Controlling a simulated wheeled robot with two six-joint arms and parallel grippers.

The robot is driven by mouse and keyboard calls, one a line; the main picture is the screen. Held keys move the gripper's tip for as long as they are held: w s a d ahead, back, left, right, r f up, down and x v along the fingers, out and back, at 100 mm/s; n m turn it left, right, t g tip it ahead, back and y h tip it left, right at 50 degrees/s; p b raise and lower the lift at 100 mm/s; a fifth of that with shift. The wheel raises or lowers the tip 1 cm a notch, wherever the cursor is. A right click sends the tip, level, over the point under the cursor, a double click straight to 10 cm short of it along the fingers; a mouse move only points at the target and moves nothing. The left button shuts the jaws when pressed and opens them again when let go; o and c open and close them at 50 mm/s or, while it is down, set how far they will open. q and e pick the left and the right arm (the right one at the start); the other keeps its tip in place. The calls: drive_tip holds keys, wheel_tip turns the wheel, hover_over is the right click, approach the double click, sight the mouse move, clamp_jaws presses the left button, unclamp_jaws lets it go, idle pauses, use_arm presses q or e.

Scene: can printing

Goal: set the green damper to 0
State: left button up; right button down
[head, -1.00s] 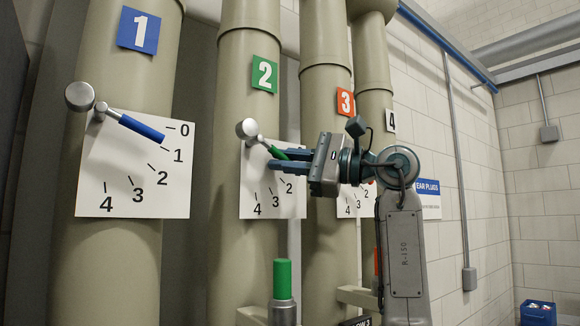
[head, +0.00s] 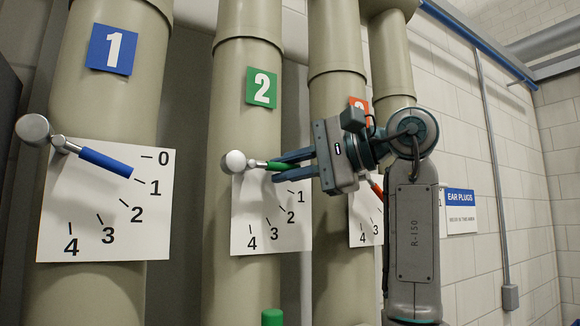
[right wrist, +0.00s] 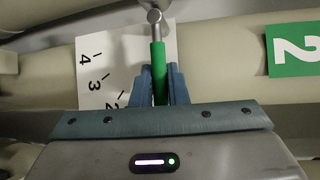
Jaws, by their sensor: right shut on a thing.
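The green damper handle (head: 279,165) is on the second pipe, below the green 2 sign (head: 261,87). It points right and nearly level, slightly downward, above the 1 mark of its white scale plate (head: 262,225). The 0 mark is hidden behind my gripper. My right gripper (head: 284,166) is shut on the handle's green grip. In the right wrist view the green grip (right wrist: 159,72) lies between the two blue fingers, with the silver pivot above it. My left gripper is not in view.
The red damper handle (head: 376,187) on pipe 3 is partly hidden behind my right arm.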

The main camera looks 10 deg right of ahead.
drive_tip(key=c, duration=1.7)
unclamp_jaws()
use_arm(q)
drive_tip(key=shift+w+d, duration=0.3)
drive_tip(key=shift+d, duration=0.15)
use_arm(e)
drive_tip(key=shift+s+d+b, duration=0.2)
drive_tip(key=shift+d+b, duration=0.05)
drive_tip(key=shift+b, duration=0.05)
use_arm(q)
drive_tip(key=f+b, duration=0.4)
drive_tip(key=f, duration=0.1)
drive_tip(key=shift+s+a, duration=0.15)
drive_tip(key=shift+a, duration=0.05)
use_arm(e)
drive_tip(key=v, duration=1)
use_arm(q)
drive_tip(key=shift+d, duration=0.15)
